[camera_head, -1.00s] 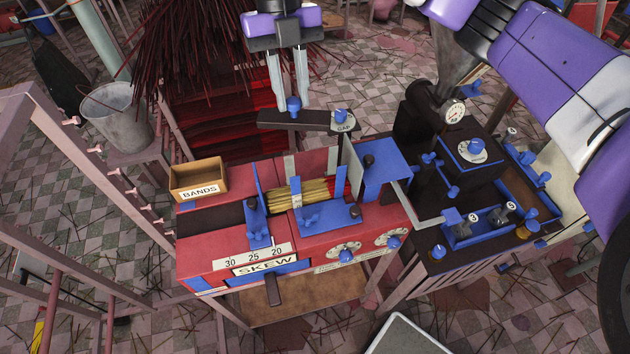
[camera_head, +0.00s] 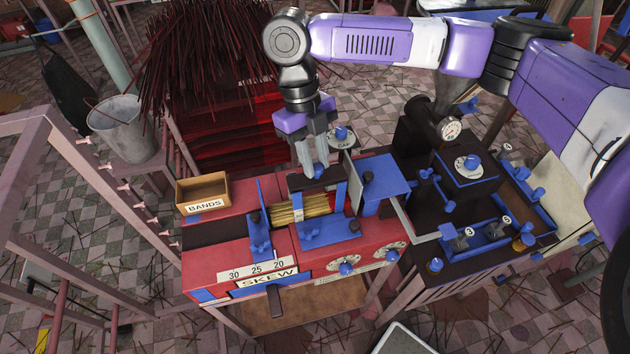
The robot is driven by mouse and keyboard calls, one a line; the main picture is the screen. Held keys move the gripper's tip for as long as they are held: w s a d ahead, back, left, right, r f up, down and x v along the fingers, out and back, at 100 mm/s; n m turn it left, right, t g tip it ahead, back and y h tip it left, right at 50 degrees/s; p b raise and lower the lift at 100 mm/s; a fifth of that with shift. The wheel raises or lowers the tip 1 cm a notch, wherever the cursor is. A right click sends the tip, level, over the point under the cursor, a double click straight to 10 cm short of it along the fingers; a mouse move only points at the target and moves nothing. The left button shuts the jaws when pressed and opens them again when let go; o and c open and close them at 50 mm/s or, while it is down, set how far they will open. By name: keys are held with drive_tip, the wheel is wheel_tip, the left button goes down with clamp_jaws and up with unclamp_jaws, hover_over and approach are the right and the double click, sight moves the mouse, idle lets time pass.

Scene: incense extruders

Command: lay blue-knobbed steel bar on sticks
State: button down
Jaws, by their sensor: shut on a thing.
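The steel bar (camera_head: 304,183) is dark, with a blue knob (camera_head: 320,171) on top. My gripper (camera_head: 313,164) is shut on the knob from above. The bar is roughly level, at the back part of the bundle of tan sticks (camera_head: 311,205), between two blue uprights. I cannot tell whether it touches the sticks or hangs just above them. The sticks lie across the trough of the red machine (camera_head: 215,258), and the bar hides part of them.
A blue plate (camera_head: 384,177) and a thin upright plate stand right of the bar. The GAP dial (camera_head: 343,141) is close behind. A wooden BANDS box (camera_head: 203,191) is at the left. A dark gauge machine (camera_head: 415,135) stands at the right.

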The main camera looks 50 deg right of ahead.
drive_tip(key=shift+f+p, duration=0.5)
drive_tip(key=shift+f, duration=3.6)
drive_tip(key=shift+f, duration=0.1)
drive_tip(key=c, duration=1.2)
unclamp_jaws()
drive_tip(key=b+v, duration=0.2)
drive_tip(key=v, duration=1)
drive_tip(key=shift+b, duration=0.3)
